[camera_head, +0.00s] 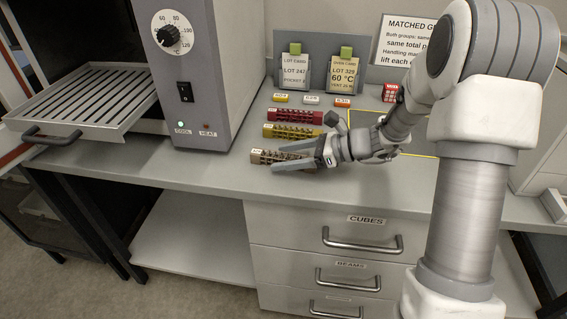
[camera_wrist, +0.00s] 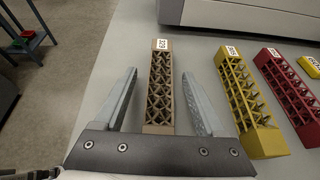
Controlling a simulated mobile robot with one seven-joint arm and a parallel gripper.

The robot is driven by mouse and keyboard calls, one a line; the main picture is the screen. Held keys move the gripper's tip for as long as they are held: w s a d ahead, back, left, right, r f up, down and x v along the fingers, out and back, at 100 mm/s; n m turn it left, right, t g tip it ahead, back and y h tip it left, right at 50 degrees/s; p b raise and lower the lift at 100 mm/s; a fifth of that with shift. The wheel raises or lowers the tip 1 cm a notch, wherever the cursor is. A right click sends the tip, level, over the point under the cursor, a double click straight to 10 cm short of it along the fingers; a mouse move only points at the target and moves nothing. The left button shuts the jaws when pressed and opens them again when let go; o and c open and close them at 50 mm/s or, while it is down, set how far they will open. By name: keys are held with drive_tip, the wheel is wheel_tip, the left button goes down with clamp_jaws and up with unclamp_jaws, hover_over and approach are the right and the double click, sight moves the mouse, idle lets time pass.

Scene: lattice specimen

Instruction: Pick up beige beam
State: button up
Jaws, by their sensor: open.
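My gripper (camera_head: 293,157) is open, with a finger on each side of the beam and a visible gap to each. The beam's near end is close to the gripper's palm in the wrist view.
A yellow beam (camera_wrist: 247,105) and a red beam (camera_wrist: 288,88) lie beside it, also seen behind it in the head view. The grey oven (camera_head: 200,75) stands at left with a slatted tray (camera_head: 100,97) out. Drawers (camera_head: 340,235) are below the bench edge.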

drive_tip(key=shift+w+a+f, duration=0.15)
drive_tip(key=shift+a, duration=0.25)
clamp_jaws()
drive_tip(key=shift+r, duration=0.2)
